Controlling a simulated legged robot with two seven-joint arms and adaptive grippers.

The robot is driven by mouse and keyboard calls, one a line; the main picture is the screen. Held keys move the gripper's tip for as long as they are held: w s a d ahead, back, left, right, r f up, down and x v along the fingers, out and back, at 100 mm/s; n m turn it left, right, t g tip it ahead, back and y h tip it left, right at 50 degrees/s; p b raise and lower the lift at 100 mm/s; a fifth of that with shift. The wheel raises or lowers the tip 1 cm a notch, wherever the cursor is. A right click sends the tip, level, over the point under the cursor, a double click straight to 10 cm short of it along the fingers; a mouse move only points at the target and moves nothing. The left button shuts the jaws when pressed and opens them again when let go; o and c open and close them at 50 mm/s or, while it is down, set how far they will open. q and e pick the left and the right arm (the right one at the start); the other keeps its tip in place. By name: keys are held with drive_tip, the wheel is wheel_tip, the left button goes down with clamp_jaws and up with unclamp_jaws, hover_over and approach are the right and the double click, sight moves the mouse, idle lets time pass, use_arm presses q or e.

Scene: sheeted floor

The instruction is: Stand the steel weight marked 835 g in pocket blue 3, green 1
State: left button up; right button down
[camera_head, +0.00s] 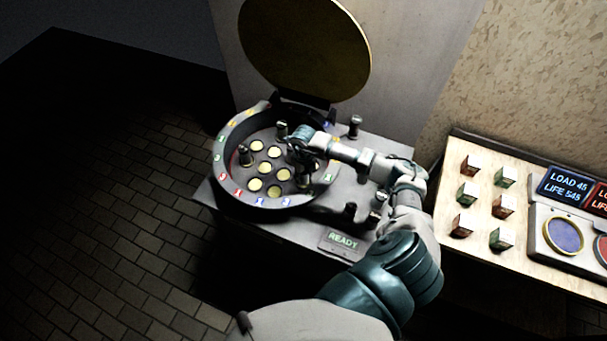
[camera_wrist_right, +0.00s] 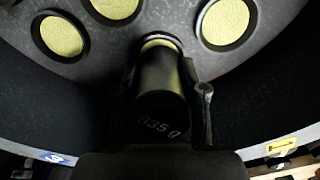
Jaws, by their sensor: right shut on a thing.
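The steel weight (camera_wrist_right: 162,100) is a dark cylinder whose near end reads what looks like 835 g in the right wrist view. My right gripper (camera_head: 300,156) is shut on it, one finger on each side, inside the round grey drum. The weight's far end lines up with a yellow-bottomed pocket (camera_wrist_right: 158,43); I cannot tell whether it is inside or just above it. The drum (camera_head: 222,176) has several such pockets and coloured number tags on its rim. The tags are too small to tell which pocket is blue 3, green 1. My left gripper is not in view.
Dark weights stand in the drum (camera_head: 246,157) and on the grey housing beside it (camera_head: 355,126). The round lid (camera_head: 305,45) stands open behind. A READY display (camera_head: 343,239) is at the front. A board (camera_head: 485,245) with several small cubes and display panels lies right.

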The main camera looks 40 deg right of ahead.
drive_tip(key=shift+f, duration=0.3)
drive_tip(key=c, duration=0.6)
unclamp_jaws()
drive_tip(key=shift+o, duration=0.2)
drive_tip(key=shift+f, duration=0.1)
wheel_tip(320, 180, up, 12)
drive_tip(key=shift+d+r, duration=0.1)
